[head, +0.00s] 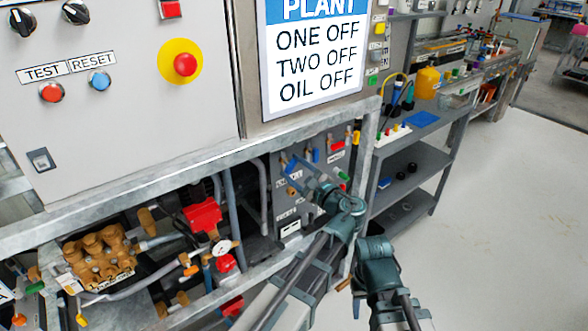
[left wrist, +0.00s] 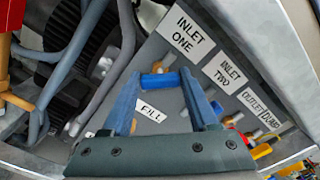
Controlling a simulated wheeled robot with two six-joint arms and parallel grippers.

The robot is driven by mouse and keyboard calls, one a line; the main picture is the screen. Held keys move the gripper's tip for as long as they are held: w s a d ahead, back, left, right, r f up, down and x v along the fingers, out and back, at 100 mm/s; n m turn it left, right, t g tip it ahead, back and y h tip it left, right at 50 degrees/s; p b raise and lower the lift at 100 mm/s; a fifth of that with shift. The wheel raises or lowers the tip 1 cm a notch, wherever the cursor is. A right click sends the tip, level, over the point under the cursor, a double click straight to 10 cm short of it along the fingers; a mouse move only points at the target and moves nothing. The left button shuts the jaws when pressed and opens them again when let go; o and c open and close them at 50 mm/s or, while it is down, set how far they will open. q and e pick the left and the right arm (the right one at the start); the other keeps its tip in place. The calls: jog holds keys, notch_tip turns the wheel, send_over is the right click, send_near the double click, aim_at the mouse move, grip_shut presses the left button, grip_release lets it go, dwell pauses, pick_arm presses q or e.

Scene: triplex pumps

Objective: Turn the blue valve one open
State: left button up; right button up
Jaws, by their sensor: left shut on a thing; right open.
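The blue handle of valve one (left wrist: 160,80) sits on the grey valve panel just below the INLET ONE label (left wrist: 182,32). My left gripper (left wrist: 160,84) has a finger at each end of this handle and is shut on it. In the head view my left gripper (head: 303,168) reaches into the bay at the panel, and its fingers partly hide the handle. A second blue handle (left wrist: 217,108) is beside the right finger, near the INLET TWO label (left wrist: 230,72). My right gripper (head: 357,292) is low, beside the left arm, away from the panel; it is open and mostly hidden.
Red (left wrist: 240,138) and yellow (left wrist: 261,152) handles are further along the panel. Grey hoses and a red block (head: 203,214) lie left of it. A frame post (head: 362,160) stands right of the panel, then a grey shelf (head: 425,155). The floor to the right is clear.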

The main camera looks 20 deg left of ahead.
pick_arm(q)
jog(key=n, duration=0.4)
jog(key=shift+n, duration=0.3)
jog(key=n, duration=0.4)
jog(key=shift+s+f, duration=0.1)
jog(key=shift+n, duration=0.4)
jog(key=o, duration=1.4)
